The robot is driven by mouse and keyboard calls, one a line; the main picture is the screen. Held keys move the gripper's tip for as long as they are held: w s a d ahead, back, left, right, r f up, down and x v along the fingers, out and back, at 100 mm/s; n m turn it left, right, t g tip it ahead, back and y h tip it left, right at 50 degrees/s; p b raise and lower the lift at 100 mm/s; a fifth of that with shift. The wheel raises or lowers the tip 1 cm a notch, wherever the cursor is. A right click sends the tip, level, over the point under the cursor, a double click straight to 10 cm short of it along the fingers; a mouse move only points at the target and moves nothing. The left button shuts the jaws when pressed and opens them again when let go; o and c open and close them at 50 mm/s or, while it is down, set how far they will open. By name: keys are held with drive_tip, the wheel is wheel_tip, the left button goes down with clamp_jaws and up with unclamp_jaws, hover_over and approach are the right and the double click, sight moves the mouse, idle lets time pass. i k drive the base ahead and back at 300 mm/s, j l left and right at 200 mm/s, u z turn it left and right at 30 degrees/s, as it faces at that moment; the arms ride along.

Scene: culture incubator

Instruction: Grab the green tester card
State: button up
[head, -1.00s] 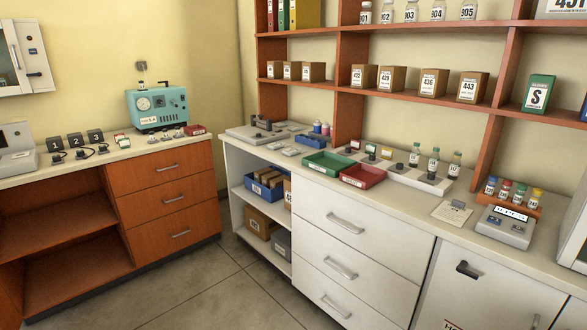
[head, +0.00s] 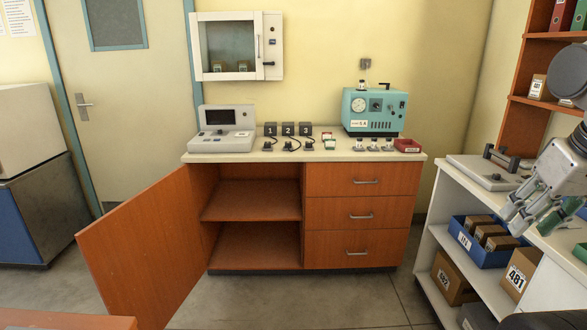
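Two small cards stand on the far counter, left of the teal machine: a red-topped one (head: 326,135) and a green-edged one (head: 330,144) just in front of it. They are too small to read. My gripper (head: 530,220) is at the right edge, above the white counter and well apart from these cards. Its grey fingers point down and left. Green shows beside the fingers, and I cannot tell whether it is part of the gripper or a thing between the fingers.
The teal machine (head: 374,110), a red tray (head: 407,145), several small black-capped items, numbered black blocks (head: 288,130) and a grey console (head: 222,130) stand on the far counter. An orange cabinet door (head: 140,250) hangs open to the left. Floor between is clear.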

sight(329, 143)
drive_tip(key=i+j+u, duration=0.1)
drive_tip(key=i+u, duration=0.25)
drive_tip(key=i, duration=0.25)
drive_tip(key=i+u, duration=0.3)
drive_tip(key=i, duration=0.3)
drive_tip(key=i+l+u, duration=0.35)
drive_tip(key=i, duration=0.25)
drive_tip(key=i+j+u, duration=0.15)
drive_tip(key=i, duration=0.8)
drive_tip(key=i+z, duration=0.2)
drive_tip(key=z, duration=0.25)
drive_tip(key=i+j+z, duration=0.15)
drive_tip(key=z, duration=0.7)
drive_tip(key=j+z, duration=0.15)
drive_tip(key=z, duration=0.25)
drive_tip(key=i+j+z, duration=0.1)
drive_tip(key=z, duration=0.35)
drive_tip(key=j+z, duration=0.1)
drive_tip(key=z, duration=0.3)
